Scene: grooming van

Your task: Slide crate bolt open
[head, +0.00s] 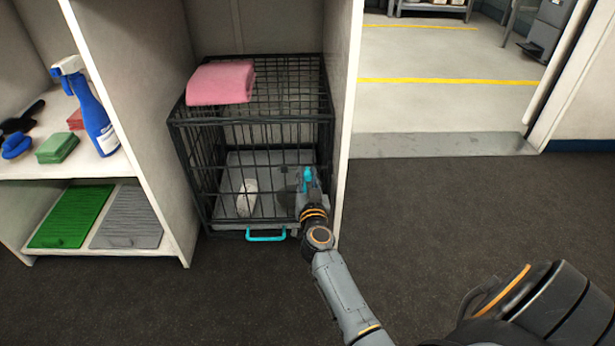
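The black wire crate (252,117) stands in the cabinet's open bay, and its front faces me. A small upright cyan piece (307,174), apparently the bolt's knob, shows at the right side of the crate's front. My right gripper (309,186) is right at this cyan piece, in front of the crate's right front edge. The gripper and wrist hide the bolt's body, and I cannot tell whether the fingers are closed on it. My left gripper is not in view.
A pink folded towel (221,83) lies on the crate. A cyan handle (266,235) sits low on its front; a white object (247,197) is inside. The cabinet's right wall (346,110) is close beside my gripper. Shelves with a spray bottle (88,105) stand left. The dark floor is clear.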

